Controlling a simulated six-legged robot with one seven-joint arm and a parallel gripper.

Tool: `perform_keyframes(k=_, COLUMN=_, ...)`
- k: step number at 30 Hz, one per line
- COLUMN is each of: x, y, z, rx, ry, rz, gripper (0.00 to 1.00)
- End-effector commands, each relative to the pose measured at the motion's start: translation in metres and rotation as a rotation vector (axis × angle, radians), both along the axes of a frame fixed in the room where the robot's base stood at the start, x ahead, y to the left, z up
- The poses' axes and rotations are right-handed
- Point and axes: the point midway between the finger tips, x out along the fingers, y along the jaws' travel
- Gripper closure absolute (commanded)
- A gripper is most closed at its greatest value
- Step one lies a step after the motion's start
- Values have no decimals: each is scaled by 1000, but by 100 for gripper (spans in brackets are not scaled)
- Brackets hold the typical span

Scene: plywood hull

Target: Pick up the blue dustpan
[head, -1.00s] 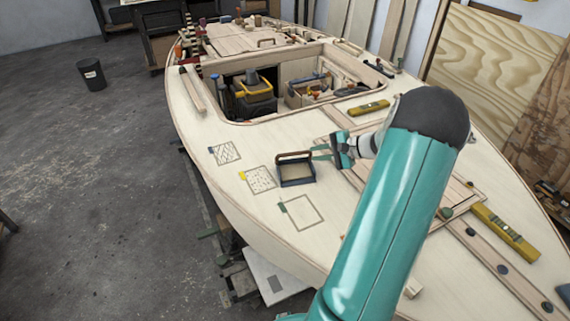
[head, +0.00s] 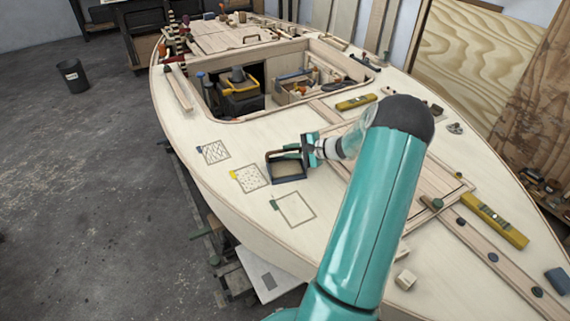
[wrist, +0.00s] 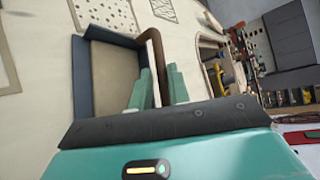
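The blue dustpan (head: 290,179) lies on the boat deck, a dark blue open tray with a wooden handle along its far side. In the wrist view the dustpan (wrist: 84,85) fills the left, its beige inside showing, with the brown handle (wrist: 163,50) at its right edge. My gripper (head: 292,149) is at the handle in the head view. In the wrist view my gripper (wrist: 159,80) has one teal finger on each side of the handle. The fingers look parted, with a pale gap showing; the lower handle is partly hidden by them.
Patterned squares (head: 214,151) and an empty outlined square (head: 295,209) are marked on the deck beside the dustpan. A cockpit opening (head: 235,90) with a toolbox lies beyond. A yellow level (head: 356,102) and another level (head: 494,220) lie to the right.

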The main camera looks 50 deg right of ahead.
Motion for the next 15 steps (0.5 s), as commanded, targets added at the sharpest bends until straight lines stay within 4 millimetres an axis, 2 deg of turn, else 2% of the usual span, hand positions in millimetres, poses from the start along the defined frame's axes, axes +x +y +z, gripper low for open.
perform_keyframes(k=3, x=19, y=7, z=-8, rx=2, ry=-1, rz=3, gripper=82)
perform_keyframes(k=6, x=29, y=9, z=-12, rx=0, ry=0, rz=1, gripper=82)
perform_keyframes(k=13, x=31, y=10, z=-13, rx=0, ry=-1, rz=0, gripper=82)
perform_keyframes(k=15, x=31, y=10, z=-13, rx=0, ry=0, rz=0, gripper=94)
